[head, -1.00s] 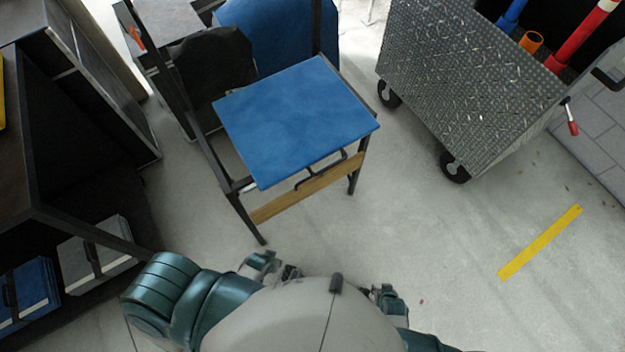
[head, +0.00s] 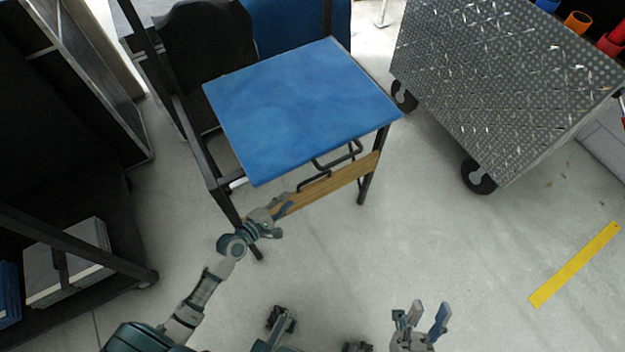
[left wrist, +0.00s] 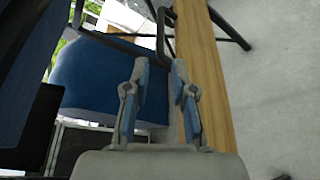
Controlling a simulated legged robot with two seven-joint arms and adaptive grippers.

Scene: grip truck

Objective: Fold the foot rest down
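The folding chair has a blue seat (head: 300,105) and dark metal legs. Its foot rest, a wooden board (head: 345,182) with black looped brackets, stands on edge below the front of the seat. The board also shows in the left wrist view (left wrist: 205,75), running lengthwise. My left gripper (head: 283,205) is at the left end of the board. In the left wrist view its fingers (left wrist: 160,68) are apart with nothing between them. The right-hand finger overlaps the board's edge; contact cannot be told. My right gripper (head: 430,308) is open and empty, low over the floor, away from the chair.
A grey diamond-plate cart (head: 500,85) on black casters stands to the right of the chair. Dark shelving (head: 75,215) with a grey case (head: 70,265) is on the left. A yellow strip (head: 575,265) lies on the floor. The floor before the chair is clear.

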